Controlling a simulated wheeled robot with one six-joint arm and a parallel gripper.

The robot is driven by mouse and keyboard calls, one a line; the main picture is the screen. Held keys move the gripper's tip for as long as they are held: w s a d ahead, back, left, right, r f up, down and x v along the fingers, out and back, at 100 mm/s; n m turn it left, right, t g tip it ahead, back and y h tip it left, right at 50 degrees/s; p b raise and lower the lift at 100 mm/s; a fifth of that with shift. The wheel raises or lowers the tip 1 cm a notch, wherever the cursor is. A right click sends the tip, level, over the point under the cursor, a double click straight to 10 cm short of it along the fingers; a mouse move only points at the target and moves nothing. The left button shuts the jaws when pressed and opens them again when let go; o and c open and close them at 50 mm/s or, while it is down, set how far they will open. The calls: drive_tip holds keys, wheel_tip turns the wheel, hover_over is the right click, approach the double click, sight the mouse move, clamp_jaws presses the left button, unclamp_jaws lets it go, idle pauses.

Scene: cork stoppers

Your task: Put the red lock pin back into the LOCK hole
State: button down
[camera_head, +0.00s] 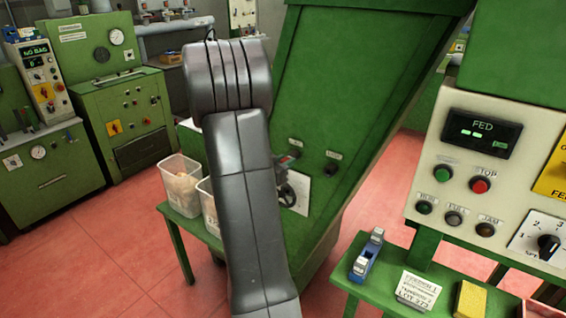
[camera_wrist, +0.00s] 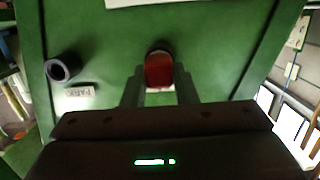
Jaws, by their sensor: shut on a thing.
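My gripper (camera_wrist: 159,88) is shut on the red lock pin (camera_wrist: 159,72), one finger on each side of it. The far end of the pin overlaps a dark round ring (camera_wrist: 160,45) on the green panel in the wrist view. I cannot tell whether it is inside that hole or just in front. A white label below the pin is mostly covered. An empty dark ring (camera_wrist: 62,68) with a small label, seemingly PARK, is to the left.
A green table (camera_head: 187,222) with clear plastic bins (camera_head: 180,190) stands left of my arm. The FED control panel (camera_head: 480,165) and a shelf with a blue tool (camera_head: 367,257) and yellow sponge (camera_head: 470,299) are at right.

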drive_tip(key=shift+w+d, duration=0.15)
drive_tip(key=c, duration=1.1)
unclamp_jaws()
drive_tip(key=v, duration=1.4)
drive_tip(key=shift+w, duration=0.1)
drive_tip(key=x, duration=1.4)
drive_tip(key=shift+s+a, duration=0.2)
drive_tip(key=shift+s, duration=0.1)
drive_tip(key=shift+s, duration=0.1)
